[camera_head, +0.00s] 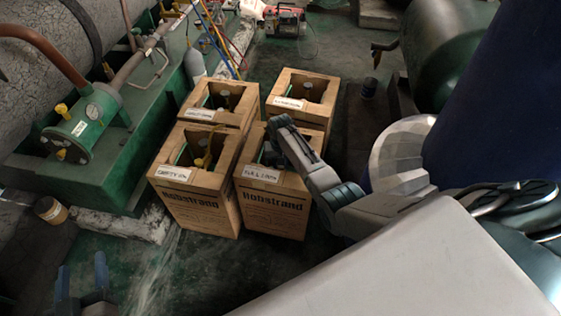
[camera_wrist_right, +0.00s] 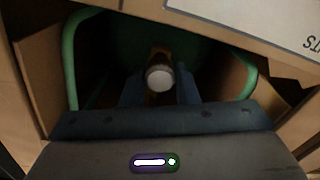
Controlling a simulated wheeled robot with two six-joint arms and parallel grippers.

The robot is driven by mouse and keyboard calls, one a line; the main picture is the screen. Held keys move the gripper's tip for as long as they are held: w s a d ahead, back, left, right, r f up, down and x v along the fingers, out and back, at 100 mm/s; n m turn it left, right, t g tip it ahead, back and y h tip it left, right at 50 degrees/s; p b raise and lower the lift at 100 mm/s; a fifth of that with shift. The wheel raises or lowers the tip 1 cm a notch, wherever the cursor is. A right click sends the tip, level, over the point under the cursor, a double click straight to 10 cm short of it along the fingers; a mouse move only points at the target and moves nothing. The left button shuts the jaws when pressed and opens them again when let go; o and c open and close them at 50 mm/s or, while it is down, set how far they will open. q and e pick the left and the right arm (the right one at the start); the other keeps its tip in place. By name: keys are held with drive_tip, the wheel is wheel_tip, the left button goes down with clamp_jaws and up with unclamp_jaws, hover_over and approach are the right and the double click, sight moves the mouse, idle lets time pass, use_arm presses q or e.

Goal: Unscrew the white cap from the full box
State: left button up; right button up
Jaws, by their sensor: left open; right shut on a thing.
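The full box (camera_head: 272,211) is a brown cardboard carton, front right in a cluster of cartons, with a white label reading "FULL". My right gripper (camera_head: 272,152) reaches down into its open top. In the right wrist view the white cap (camera_wrist_right: 160,77) sits on a valve between the two fingers of my right gripper (camera_wrist_right: 158,92), which is shut on it. Green handle rails (camera_wrist_right: 72,60) of the cylinder inside show around it; the cylinder's lower part is hidden. My left gripper (camera_head: 82,280) is open and empty at the lower left, apart from the boxes.
Two more cartons (camera_head: 222,100) (camera_head: 303,92) stand behind. Green machinery (camera_head: 110,150) with a valve and pipes is at the left. Floor in front is clear.

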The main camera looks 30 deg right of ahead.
drive_tip(key=shift+n, duration=0.3)
drive_tip(key=shift+r+n+p, duration=0.15)
drive_tip(key=shift+n+p, duration=0.35)
drive_tip(key=shift+n, duration=1.2)
drive_tip(key=shift+n+p, duration=0.55)
drive_tip(key=shift+n, duration=1.25)
